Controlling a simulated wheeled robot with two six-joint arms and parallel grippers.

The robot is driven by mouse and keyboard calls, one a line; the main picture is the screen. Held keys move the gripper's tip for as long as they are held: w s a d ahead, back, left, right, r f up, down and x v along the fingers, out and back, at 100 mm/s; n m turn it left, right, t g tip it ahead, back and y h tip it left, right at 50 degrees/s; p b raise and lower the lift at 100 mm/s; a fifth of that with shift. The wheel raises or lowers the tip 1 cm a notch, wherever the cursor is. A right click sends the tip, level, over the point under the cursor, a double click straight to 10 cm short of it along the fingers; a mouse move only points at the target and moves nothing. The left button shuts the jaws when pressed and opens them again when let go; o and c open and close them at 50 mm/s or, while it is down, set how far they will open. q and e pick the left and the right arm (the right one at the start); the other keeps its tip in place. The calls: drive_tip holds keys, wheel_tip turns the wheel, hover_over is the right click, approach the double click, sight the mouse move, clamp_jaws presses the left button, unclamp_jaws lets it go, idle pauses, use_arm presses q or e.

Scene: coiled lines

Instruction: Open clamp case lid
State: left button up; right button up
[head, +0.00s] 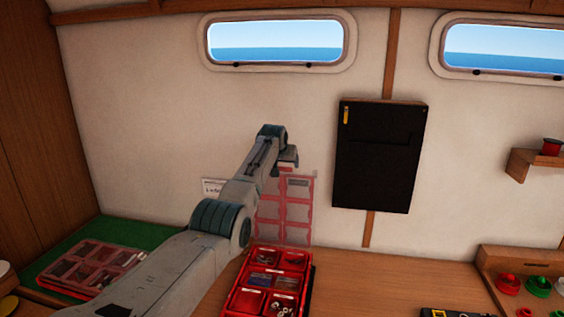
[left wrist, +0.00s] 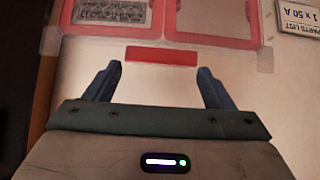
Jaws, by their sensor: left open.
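The clamp case (head: 262,283) is a red box with several compartments of small parts, on the wooden bench below my left arm. Its clear lid with red frames (head: 298,208) stands raised, roughly upright, at the case's back edge near the wall. My left gripper (head: 291,160) is at the lid's top edge in the head view. In the left wrist view the gripper (left wrist: 158,80) is open, its two blue-grey fingers apart with nothing gripped. A red tab (left wrist: 162,56) of the lid shows just beyond the fingertips. My right gripper is not in view.
Another case with a closed clear lid (head: 88,267) lies on a green mat (head: 120,232) at the left. A black panel (head: 378,155) hangs on the wall. A wooden rack (head: 490,262) with red, green and white items stands at the right.

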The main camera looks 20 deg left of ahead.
use_arm(q)
drive_tip(key=shift+s+r+b, duration=0.15)
drive_tip(key=shift+s+b, duration=0.05)
drive_tip(key=shift+b, duration=0.25)
drive_tip(key=b+v, duration=0.5)
drive_tip(key=v, duration=0.5)
drive_tip(key=shift+b, duration=0.4)
